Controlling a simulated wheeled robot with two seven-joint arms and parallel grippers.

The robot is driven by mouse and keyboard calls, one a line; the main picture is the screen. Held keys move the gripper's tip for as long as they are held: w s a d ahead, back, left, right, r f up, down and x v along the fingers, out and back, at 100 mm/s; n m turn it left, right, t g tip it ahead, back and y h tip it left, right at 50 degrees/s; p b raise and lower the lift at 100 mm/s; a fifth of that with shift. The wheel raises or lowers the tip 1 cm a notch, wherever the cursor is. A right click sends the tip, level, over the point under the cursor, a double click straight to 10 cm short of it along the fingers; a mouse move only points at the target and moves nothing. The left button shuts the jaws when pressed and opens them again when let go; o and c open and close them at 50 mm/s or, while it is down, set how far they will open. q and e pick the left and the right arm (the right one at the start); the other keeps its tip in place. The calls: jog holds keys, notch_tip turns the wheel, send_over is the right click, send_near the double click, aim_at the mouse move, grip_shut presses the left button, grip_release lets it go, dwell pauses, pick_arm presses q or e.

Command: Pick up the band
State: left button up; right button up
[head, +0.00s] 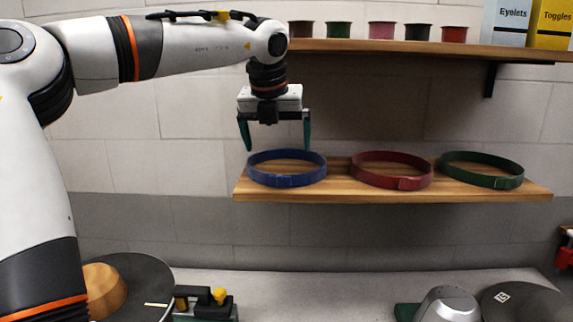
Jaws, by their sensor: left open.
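Three hat bands lie side by side on the lower wooden shelf (340,191) in the head view. The blue band (287,180) is at the left, the red band (405,183) in the middle and the green band (497,182) at the right. My left gripper (276,147) points down just above the blue band. Its two teal fingers are spread wide and nothing is between them. The fingertips are near the band's back rim; I cannot tell whether they touch it. My right gripper is not in view.
An upper shelf (400,45) holds several small coloured cups or rolls and the boxes marked Eyelets (506,22) and Toggles (553,25). Below, a pale counter (310,290) carries a dark hat brim (140,275) at left and a grey device (447,304) at right.

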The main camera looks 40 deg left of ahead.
pick_arm(q)
jog(key=p, duration=0.2)
send_over(279, 178)
jog(key=s+d, duration=0.1)
jog(key=s, duration=0.1)
notch_tip(279, 178, down, 5)
jog(key=shift+r, duration=0.1)
jog(key=shift+w+f+p, duration=0.2)
jog(key=shift+f+p, duration=0.05)
jog(key=shift+p, duration=0.1)
jog(key=p+x, duration=0.3)
jog(key=x, duration=0.1)
jog(key=shift+f, duration=0.1)
jog(key=shift+w+a+f, duration=0.15)
jog(key=shift+f, duration=0.25)
jog(key=shift+y, duration=0.3)
jog(key=c, duration=1.6)
jog(key=shift+c, duration=0.2)
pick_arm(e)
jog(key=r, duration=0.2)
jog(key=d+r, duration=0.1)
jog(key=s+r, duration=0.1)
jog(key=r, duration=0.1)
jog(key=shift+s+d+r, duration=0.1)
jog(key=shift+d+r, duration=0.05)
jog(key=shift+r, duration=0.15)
